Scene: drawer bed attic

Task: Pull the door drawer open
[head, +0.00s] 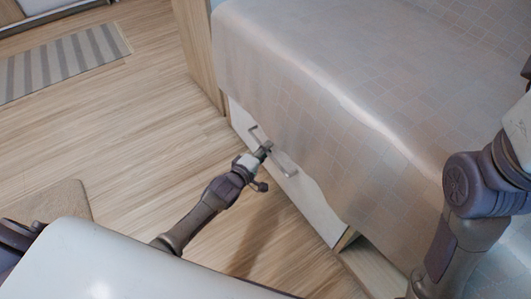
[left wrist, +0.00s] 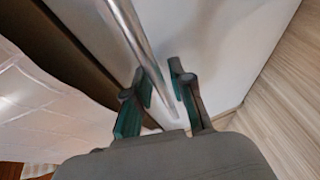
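The drawer has a white front (head: 312,207) low in the side of the bed, partly covered by the hanging bedspread. It looks closed. A metal bar handle (head: 286,168) runs along this front, and my gripper hides its middle. In the left wrist view the handle (left wrist: 128,28) passes between the fingers. My left gripper (head: 265,150) is at the handle, with one finger on each side of the bar. The fingers (left wrist: 163,82) are apart, with a visible gap on the right of the bar. My right arm shows at the right, but its gripper is out of frame.
The pale bedspread (head: 330,75) drapes over the bed edge above the drawer. A wooden panel (head: 198,50) stands at the bed's far end. An open wooden compartment (head: 372,265) lies right of the drawer. The wood floor (head: 130,120) before the drawer is clear, with a striped rug (head: 62,60) farther off.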

